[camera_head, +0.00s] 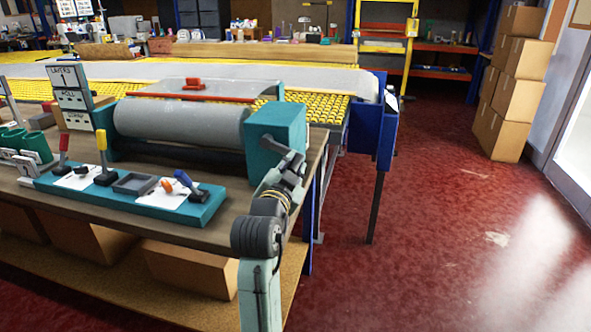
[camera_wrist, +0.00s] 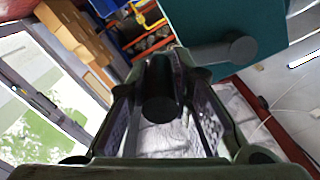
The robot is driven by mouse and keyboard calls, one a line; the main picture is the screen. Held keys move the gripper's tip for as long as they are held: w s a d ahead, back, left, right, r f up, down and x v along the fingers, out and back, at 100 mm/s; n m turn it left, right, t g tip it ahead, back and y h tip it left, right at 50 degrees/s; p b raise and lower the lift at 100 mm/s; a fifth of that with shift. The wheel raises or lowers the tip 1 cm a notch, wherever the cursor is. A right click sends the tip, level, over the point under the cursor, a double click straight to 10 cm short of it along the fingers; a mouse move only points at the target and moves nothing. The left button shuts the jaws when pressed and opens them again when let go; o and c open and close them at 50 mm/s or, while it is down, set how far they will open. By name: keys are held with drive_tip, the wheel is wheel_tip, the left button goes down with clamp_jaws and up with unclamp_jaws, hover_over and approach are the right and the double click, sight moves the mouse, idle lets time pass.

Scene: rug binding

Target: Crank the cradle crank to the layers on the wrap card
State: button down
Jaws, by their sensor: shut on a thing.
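The cradle holds a grey roll (camera_head: 180,122) with a teal end housing (camera_head: 275,128) at its right, also in the wrist view (camera_wrist: 215,22). In the wrist view the dark crank (camera_wrist: 238,48) sticks out from the housing, and its dark round handle (camera_wrist: 158,100) lies between the fingers of my gripper (camera_wrist: 160,72). My gripper is shut on that handle.
A teal panel (camera_head: 45,184) with red, yellow and blue levers lies along the bench front. Green cups (camera_head: 35,146) stand at the left. A yellow conveyor (camera_head: 315,105) runs behind the roll. Cardboard boxes (camera_head: 515,85) are stacked at the right; the red floor between is clear.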

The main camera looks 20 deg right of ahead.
drive_tip(key=f+m+b, duration=0.1)
drive_tip(key=a+f+m+b, duration=0.1)
drive_tip(key=w+f+m+b, duration=0.1)
drive_tip(key=b, duration=0.1)
drive_tip(key=shift+a+f+m, duration=0.1)
drive_tip(key=shift+a+m, duration=0.1)
drive_tip(key=shift+m, duration=0.2)
drive_tip(key=a+f+m+b, duration=0.1)
drive_tip(key=b, duration=0.1)
drive_tip(key=w+m+b, duration=0.1)
drive_tip(key=m+b, duration=0.1)
drive_tip(key=shift+a+f+m, duration=0.3)
drive_tip(key=shift+a+f, duration=0.05)
drive_tip(key=shift+f, duration=0.05)
drive_tip(key=a+m+b, duration=0.1)
drive_tip(key=w+a+m+b, duration=0.1)
drive_tip(key=m+b, duration=0.1)
drive_tip(key=shift+w+f+m, duration=0.25)
drive_tip(key=shift+f+m, duration=0.05)
drive_tip(key=shift+f, duration=0.05)
drive_tip(key=shift+w+a+b, duration=0.3)
drive_tip(key=shift+a+b, duration=0.1)
drive_tip(key=shift+a, duration=0.05)
drive_tip(key=shift+w+a+r, duration=0.1)
drive_tip(key=shift+a, duration=0.1)
drive_tip(key=c, duration=1.7)
unclamp_jaws()
drive_tip(key=shift+o, duration=1.3)
drive_tip(key=shift+d, duration=0.15)
